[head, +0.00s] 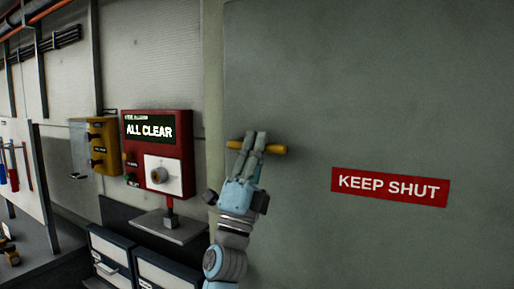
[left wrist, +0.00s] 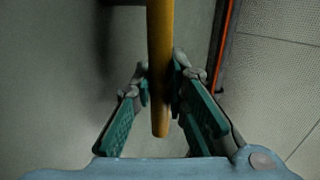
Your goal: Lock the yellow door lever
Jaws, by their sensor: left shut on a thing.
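The yellow door lever (head: 272,149) lies about level on the grey-green door (head: 330,90), near the door's left edge. My left gripper (head: 254,142) reaches up to it from below, its fingers across the lever. In the left wrist view the lever (left wrist: 159,70) runs between the two fingers of my left gripper (left wrist: 160,85), its free end pointing toward the palm side of the picture. The fingers are shut on the lever. They hide part of the lever in the head view. My right gripper is in neither view.
A red "KEEP SHUT" sign (head: 390,187) is on the door. Left of the door are a red box with an "ALL CLEAR" display (head: 150,128) and a yellow box (head: 96,146). Dark cabinets (head: 165,272) stand below.

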